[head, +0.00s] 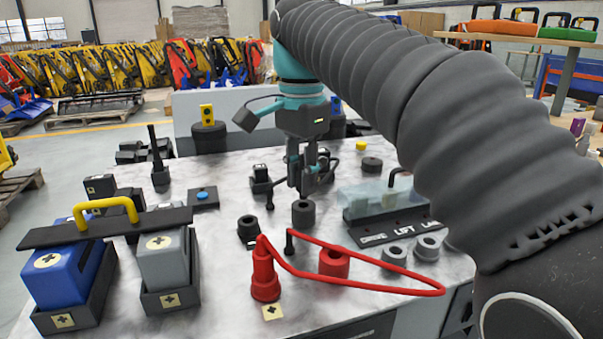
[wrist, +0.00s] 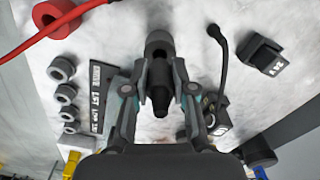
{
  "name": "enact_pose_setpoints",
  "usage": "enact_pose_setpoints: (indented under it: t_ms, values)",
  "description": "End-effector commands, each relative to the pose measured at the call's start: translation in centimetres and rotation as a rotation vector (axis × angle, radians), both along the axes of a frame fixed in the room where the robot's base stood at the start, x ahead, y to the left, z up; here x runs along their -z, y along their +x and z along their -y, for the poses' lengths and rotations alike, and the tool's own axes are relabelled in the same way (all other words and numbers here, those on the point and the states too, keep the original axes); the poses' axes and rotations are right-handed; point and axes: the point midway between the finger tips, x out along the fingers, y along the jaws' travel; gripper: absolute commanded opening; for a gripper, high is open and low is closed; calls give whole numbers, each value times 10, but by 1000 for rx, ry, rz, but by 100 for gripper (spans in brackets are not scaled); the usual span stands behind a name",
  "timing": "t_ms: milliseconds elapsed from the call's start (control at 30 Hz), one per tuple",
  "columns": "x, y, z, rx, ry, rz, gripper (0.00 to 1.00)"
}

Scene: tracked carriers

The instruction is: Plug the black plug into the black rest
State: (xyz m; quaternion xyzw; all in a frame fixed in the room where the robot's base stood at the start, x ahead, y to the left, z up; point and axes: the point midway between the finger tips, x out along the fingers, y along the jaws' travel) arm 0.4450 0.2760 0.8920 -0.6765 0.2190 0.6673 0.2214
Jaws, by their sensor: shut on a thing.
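My gripper (head: 300,186) points down over the middle of the marble-topped table. In the wrist view its two fingers (wrist: 160,74) are closed on the black plug (wrist: 160,98), a dark stepped body. In the head view the plug is mostly hidden between the fingers. A black round socket, which looks like the black rest (head: 303,212), stands on the table just below the fingertips. It also shows just past the fingertips in the wrist view (wrist: 159,42). I cannot tell whether plug and rest touch.
A red plug (head: 265,275) trails a red cable past a red ring (head: 333,264). Grey rings (head: 427,247) and a labelled plate (head: 385,229) lie right. Battery carriers (head: 168,262) fill the left front.

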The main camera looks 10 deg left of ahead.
Motion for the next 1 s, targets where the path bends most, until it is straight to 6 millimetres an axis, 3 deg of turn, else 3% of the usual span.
enact_pose_setpoints:
  t_ms: [1000]
  values:
    - [22,0,0,0,0,0,0]
